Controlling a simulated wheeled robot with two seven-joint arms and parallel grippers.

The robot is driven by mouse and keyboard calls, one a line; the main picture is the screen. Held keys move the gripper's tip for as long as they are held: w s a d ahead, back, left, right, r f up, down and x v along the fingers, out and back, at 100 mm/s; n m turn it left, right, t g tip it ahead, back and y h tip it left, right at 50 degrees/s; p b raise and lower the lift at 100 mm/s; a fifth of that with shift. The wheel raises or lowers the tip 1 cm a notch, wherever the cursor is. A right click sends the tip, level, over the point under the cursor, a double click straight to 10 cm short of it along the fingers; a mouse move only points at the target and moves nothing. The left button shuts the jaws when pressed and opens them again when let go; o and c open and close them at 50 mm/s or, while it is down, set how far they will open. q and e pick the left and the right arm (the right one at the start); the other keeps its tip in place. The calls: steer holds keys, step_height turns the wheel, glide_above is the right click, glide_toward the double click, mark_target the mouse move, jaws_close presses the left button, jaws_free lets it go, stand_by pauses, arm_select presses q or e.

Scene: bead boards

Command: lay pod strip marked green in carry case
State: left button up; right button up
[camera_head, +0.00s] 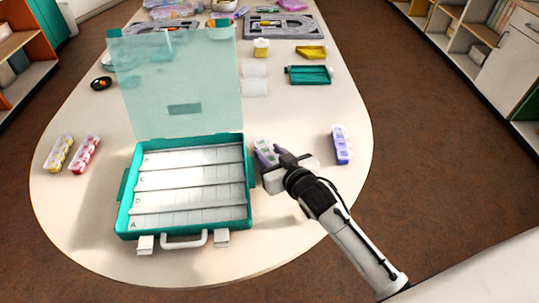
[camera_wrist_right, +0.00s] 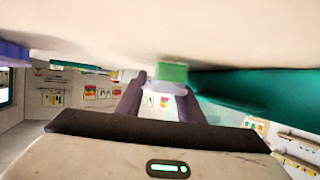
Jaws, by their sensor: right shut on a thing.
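The open teal carry case (camera_head: 122,214) lies on the table with its clear lid (camera_head: 175,75) raised. Its lettered rows look empty. My right gripper (camera_head: 273,155) is just right of the case and shut on the pod strip marked green (camera_head: 264,150); the fingers partly cover the strip. In the right wrist view, a green part of the strip (camera_wrist_right: 172,72) shows between the fingertips (camera_wrist_right: 160,88), and the teal case (camera_wrist_right: 235,90) is at the right. Whether the strip touches the table is unclear. My left gripper is not in view.
Yellow (camera_head: 58,153) and red (camera_head: 84,155) pod strips lie left of the case. A blue strip (camera_head: 341,145) lies right of my gripper. A green tray (camera_head: 309,75) and a yellow tray (camera_head: 311,52) stand farther back. The case's handle (camera_head: 184,243) faces the front.

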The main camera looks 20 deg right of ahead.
steer(key=shift+f, duration=0.15)
steer(key=o, duration=0.7)
steer(key=shift+f, duration=0.1)
steer(key=shift+c, duration=0.2)
steer(key=shift+o, duration=0.8)
